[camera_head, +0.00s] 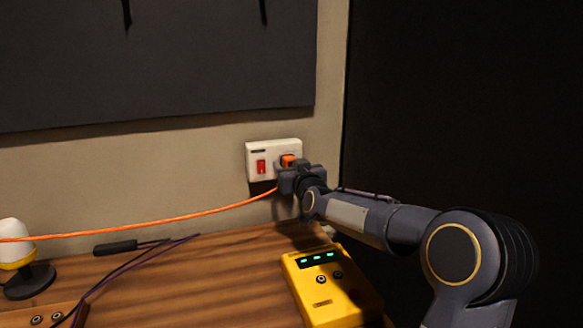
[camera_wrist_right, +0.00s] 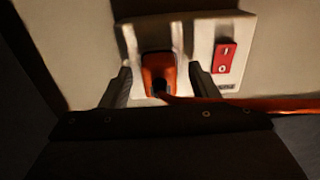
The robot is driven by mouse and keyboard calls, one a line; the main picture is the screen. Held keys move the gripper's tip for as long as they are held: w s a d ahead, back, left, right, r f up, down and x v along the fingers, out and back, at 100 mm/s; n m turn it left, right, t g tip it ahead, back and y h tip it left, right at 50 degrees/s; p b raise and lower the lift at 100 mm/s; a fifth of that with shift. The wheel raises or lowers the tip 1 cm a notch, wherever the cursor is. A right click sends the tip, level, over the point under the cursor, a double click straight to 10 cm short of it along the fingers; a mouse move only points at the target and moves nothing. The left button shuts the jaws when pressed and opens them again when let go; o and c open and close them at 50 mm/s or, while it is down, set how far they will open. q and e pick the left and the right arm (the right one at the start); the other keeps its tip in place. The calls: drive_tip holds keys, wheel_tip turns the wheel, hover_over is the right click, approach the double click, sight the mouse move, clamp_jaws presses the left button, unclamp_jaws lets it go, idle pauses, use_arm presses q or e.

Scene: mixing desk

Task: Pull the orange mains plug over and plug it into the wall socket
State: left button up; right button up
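The orange mains plug (camera_head: 288,161) is at the right half of the white wall socket (camera_head: 262,148). In the right wrist view the plug (camera_wrist_right: 159,70) sits against the socket face (camera_wrist_right: 200,42), between two pale upright ridges, and appears seated; its pins are hidden. My right gripper (camera_head: 289,174) is in front of the socket. In the wrist view its fingers (camera_wrist_right: 160,84) are spread on either side of the plug, with a gap on each side. The orange cable (camera_head: 150,226) runs from the plug to the left. My left gripper is not in view.
A red switch (camera_head: 261,167) is left of the plug on the socket. A yellow device (camera_head: 330,290) with green lights stands on the wooden desk (camera_head: 205,280) below my right arm. A white and yellow object (camera_head: 17,245) and dark cables (camera_head: 125,268) are at left.

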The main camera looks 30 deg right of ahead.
drive_tip(key=v, duration=0.7)
drive_tip(key=shift+s+b, duration=0.4)
drive_tip(key=shift+a, duration=0.1)
